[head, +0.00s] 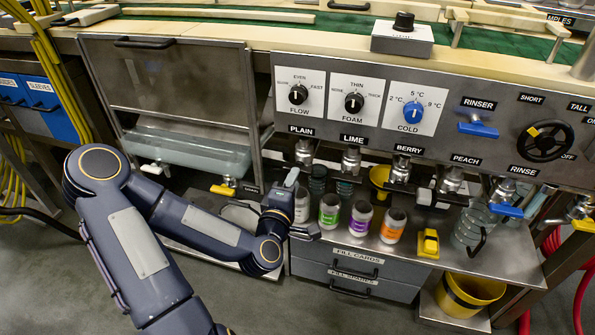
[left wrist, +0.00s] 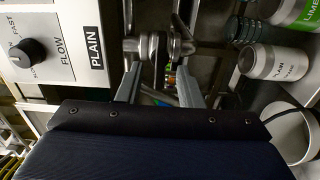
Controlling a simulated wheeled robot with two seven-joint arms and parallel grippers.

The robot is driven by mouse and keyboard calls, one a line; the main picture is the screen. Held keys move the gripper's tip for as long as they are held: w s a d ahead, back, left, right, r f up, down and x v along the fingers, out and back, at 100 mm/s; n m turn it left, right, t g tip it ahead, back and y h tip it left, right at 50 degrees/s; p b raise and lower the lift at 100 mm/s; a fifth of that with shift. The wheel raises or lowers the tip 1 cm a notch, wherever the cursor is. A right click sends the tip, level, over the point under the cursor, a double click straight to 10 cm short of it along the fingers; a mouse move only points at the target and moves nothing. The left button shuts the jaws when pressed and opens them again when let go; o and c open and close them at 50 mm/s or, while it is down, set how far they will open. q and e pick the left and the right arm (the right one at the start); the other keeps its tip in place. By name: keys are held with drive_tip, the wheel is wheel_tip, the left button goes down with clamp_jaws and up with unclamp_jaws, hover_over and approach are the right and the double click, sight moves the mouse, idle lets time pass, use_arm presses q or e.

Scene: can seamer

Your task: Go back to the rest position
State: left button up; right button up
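My left arm comes in from the lower left of the head view and bends toward the counter. Its gripper (head: 295,203) is at the left end of the row of cans, below the PLAIN tap (head: 304,152). In the left wrist view the two fingers of this gripper (left wrist: 158,84) stand apart, with no object held between them. The metal tap shows just beyond the fingertips there. A white can (head: 302,206) stands close to the gripper; it also shows at the right in the left wrist view (left wrist: 274,62). My right gripper is not in view.
Cans with green (head: 329,211), purple (head: 360,219) and orange (head: 392,226) labels stand to the right. Taps hang above them under the control panel (head: 354,100). A yellow block (head: 428,243) and a yellow bucket (head: 468,293) are further right. The floor at lower centre is clear.

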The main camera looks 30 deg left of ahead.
use_arm(q)
drive_tip(key=shift+v, duration=1.2)
